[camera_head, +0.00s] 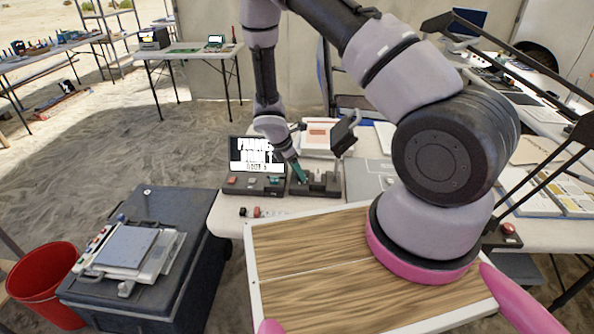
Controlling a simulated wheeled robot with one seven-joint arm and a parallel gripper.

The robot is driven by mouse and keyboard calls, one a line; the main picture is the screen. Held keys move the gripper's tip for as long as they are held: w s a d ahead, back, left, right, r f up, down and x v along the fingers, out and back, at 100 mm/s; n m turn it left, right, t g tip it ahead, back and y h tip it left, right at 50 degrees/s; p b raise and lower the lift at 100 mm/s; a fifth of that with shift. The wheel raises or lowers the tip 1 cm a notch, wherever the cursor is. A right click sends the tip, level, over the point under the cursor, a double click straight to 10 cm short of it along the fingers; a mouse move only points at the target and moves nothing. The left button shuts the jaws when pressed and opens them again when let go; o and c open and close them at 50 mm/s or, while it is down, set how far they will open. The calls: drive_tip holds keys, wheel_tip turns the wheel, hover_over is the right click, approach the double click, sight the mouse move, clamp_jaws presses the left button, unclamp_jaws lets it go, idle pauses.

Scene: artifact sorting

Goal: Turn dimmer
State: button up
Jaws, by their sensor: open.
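My arm reaches over the wooden board to the white table, and my gripper (299,174) points down at a small dark control box (322,187). The teal fingertips are at the box's left part, and I cannot tell whether they touch it. The gripper is open and small in view. I cannot clearly make out a dimmer knob; the fingers may cover it. Left of the box is a dark console (250,190) with a red button and a teal part. A screen (257,155) with white lettering stands behind it.
A wood-grained board (310,295) with a white rim lies in front. A dark case (150,290) with a device (130,248) on top stands at the left, beside a red bucket (45,285). A lamp-like black head (344,133) rises just right of my gripper.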

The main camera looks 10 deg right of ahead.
drive_tip(key=shift+c, duration=0.3)
clamp_jaws()
drive_tip(key=shift+m, duration=0.4)
drive_tip(key=m, duration=0.1)
drive_tip(key=m+g, duration=0.1)
drive_tip(key=m, duration=0.1)
drive_tip(key=shift+w+m+g, duration=0.25)
drive_tip(key=shift+m+g, duration=0.05)
drive_tip(key=shift+w+m+g, duration=0.15)
drive_tip(key=shift+m+g, duration=0.65)
drive_tip(key=shift+m, duration=1.4)
drive_tip(key=shift+o, duration=0.3)
unclamp_jaws()
